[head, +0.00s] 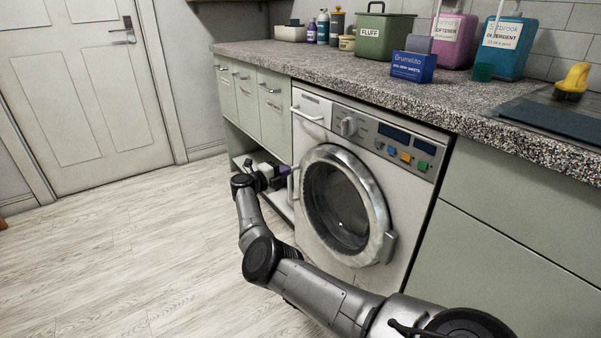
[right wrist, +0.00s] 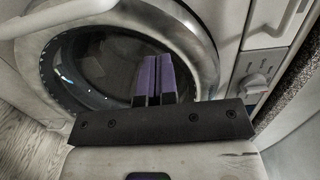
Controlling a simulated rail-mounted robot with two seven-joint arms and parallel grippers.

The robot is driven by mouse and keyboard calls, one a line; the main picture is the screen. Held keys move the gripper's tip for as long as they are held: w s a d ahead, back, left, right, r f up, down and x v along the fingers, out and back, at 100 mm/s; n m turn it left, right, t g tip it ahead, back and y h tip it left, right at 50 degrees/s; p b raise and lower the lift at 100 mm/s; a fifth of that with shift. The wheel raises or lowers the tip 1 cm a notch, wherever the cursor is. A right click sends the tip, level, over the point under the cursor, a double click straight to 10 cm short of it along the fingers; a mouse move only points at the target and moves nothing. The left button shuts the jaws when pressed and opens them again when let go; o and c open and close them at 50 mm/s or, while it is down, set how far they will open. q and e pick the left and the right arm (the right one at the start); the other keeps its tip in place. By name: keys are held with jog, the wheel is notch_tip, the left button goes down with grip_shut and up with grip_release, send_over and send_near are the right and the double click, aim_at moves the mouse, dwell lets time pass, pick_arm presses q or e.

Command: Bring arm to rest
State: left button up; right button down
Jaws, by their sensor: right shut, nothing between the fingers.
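My right arm comes in from the bottom right of the head view and stretches across in front of the washing machine (head: 310,215). Its right gripper (head: 287,171) is at the machine's left front edge, by the open shelf under the drawers. In the right wrist view its purple fingers (right wrist: 153,62) are together with nothing between them. They point toward the round door (right wrist: 100,65), which looks closed; whether they touch the machine I cannot tell. My left gripper is not in view.
A speckled counter (head: 460,110) runs above, with a green bin (head: 384,38), a blue box (head: 413,67), detergent bottles (head: 505,48) and a yellow brush (head: 573,80). Drawer fronts (head: 272,110) are left of the machine. The wooden floor (head: 130,250) at left is clear up to the door (head: 85,90).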

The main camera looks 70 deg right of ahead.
jog(key=p+v, duration=0.1)
jog(key=v, duration=0.6)
jog(key=shift+w+d, duration=0.15)
jog(key=shift+w, duration=0.3)
